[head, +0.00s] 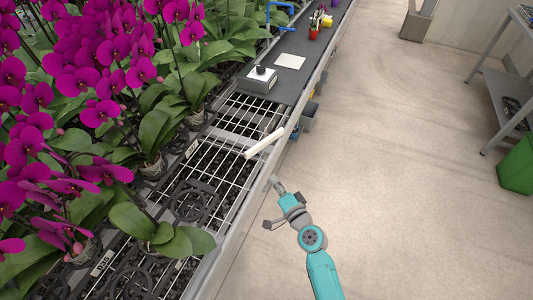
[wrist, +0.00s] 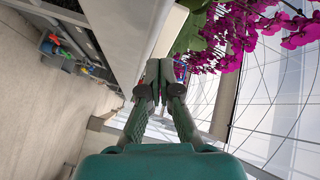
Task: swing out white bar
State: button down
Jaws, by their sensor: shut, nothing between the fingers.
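The white bar (head: 264,143) shows in the head view as a short pale rod at the aisle side of the wire-grid bench (head: 228,126). It lies at a slant, its right end towards the aisle. My gripper (head: 273,183) is below the bar in the picture, beside the bench edge, apart from the bar. In the wrist view my gripper (wrist: 160,70) has its fingers together with nothing between them. A broad pale surface (wrist: 122,25) runs just beyond the fingertips there; I cannot tell whether it is the bar or the bench edge.
Purple orchids (head: 105,65) in pots crowd the bench's left side. A grey box (head: 258,80) and white sheet (head: 289,61) are on the dark bench top farther back. The aisle floor (head: 390,150) is clear; a green bin (head: 517,165) and metal table (head: 505,80) stand right.

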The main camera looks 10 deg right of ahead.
aim_at(261, 147)
jog(key=d+r+n+g+y, duration=0.1)
jog(key=d+n+y, duration=0.3)
jog(key=n, duration=1.2)
jog(key=d, duration=0.2)
jog(key=shift+w+d+r+n+y, duration=0.2)
jog(key=shift+d+n+y, duration=0.1)
jog(key=shift+n+y, duration=0.1)
jog(key=x, duration=1.3)
jog(key=shift+w+a, duration=0.3)
jog(key=shift+w, duration=0.05)
